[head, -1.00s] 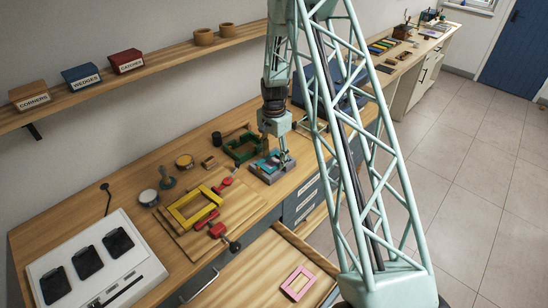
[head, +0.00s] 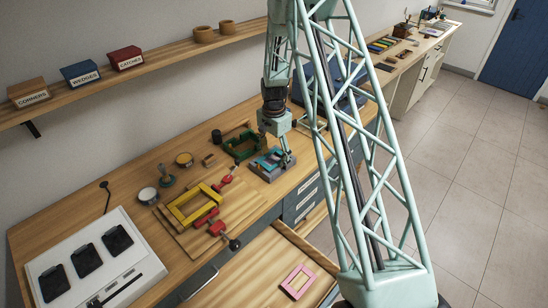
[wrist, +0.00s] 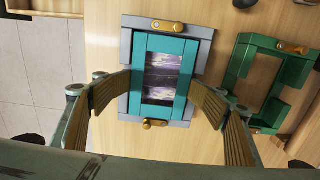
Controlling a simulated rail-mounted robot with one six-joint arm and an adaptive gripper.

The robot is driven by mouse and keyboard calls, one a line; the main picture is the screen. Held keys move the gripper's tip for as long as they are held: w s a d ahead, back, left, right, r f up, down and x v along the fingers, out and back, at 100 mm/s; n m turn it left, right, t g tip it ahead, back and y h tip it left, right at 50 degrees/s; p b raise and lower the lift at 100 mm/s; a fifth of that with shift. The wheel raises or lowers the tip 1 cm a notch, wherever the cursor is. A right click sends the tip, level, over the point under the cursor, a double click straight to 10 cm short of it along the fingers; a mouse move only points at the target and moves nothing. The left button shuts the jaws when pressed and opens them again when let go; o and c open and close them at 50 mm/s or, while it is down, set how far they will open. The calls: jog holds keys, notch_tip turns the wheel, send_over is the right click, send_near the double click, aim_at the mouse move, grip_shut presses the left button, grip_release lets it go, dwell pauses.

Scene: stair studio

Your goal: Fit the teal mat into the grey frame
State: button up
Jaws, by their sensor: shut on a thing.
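The teal mat (wrist: 187,82) is a rectangular border with a purple-grey, picture-like surface showing through its opening. In the wrist view it lies over the grey frame (wrist: 196,25), roughly square to it; I cannot tell whether it is fully down inside. Grey edges show above and below the mat. My gripper (wrist: 164,96) has a finger at each long side of the mat and is shut on it. In the head view my gripper (head: 287,160) points down at the mat (head: 268,159) and the grey frame (head: 259,172) on the bench, partly hiding them.
Brass catches (wrist: 168,26) sit on the grey frame's ends. A green frame (head: 238,147) stands close by. A yellow frame (head: 194,205) with red clamps (head: 217,229) lies on a board to the left. A pink frame (head: 297,282) lies in the open drawer in front.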

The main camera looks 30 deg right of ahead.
jog(key=shift+o, duration=0.2)
jog(key=shift+s+a+f, duration=0.1)
jog(key=shift+s+f, duration=0.15)
jog(key=shift+f, duration=0.1)
jog(key=o, duration=1.1)
jog(key=shift+w, duration=0.15)
jog(key=shift+r, duration=0.1)
jog(key=shift+w+r, duration=0.1)
jog(key=shift+r, duration=0.2)
jog(key=shift+r, duration=0.15)
jog(key=shift+r+p, duration=1)
jog(key=shift+r, duration=2.7)
